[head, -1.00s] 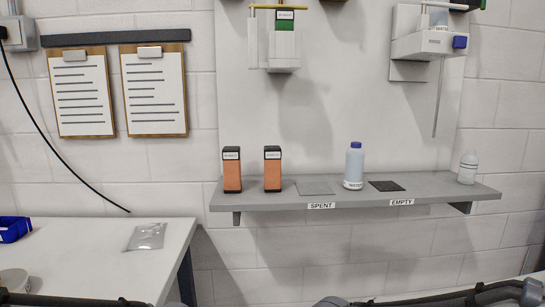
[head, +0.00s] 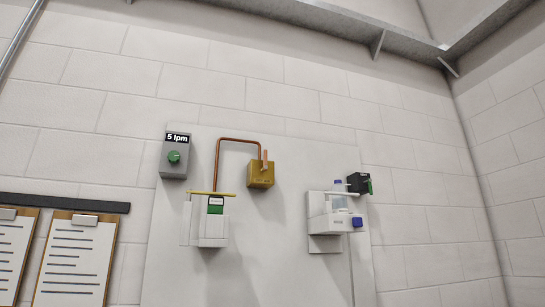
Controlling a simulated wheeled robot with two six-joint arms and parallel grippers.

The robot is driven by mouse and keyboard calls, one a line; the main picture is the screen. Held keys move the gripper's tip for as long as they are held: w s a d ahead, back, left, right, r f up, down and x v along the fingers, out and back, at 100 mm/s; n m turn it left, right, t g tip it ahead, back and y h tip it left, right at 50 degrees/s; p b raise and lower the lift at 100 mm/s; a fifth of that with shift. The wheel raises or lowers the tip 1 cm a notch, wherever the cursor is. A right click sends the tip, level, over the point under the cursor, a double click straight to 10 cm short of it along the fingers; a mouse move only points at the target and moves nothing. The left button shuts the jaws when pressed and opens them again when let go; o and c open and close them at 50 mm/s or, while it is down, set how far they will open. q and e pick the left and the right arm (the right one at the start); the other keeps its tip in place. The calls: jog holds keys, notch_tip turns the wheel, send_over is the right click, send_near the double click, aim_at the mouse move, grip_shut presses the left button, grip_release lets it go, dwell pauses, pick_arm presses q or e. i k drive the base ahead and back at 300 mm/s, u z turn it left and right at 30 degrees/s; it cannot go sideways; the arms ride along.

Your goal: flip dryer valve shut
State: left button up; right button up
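A brass-coloured valve block (head: 260,177) is fixed to the wall panel, with an orange-copper lever (head: 265,160) standing roughly upright on its front. A copper pipe (head: 238,139) runs from the block, up and over to the left, then down behind a white housing (head: 208,232). The housing holds a cartridge with a green label (head: 215,206), and a thin yellow bar (head: 212,194) crosses its top. No valve in view carries a readable name, so I cannot tell for certain which is the dryer valve. Neither gripper is in view.
At right, a white unit (head: 335,226) holds a bottle, beside a black block (head: 358,182) with a green handle. Clipboards (head: 75,260) hang lower left. A metal ledge (head: 340,25) runs overhead.

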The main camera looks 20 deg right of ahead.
aim_at(265, 160)
jog(key=z, duration=0.05)
jog(key=k, duration=0.2)
jog(key=u, duration=0.9)
jog(key=i, duration=0.2)
jog(key=z, duration=1.3)
jog(key=i, duration=0.45)
jog(key=z, duration=0.05)
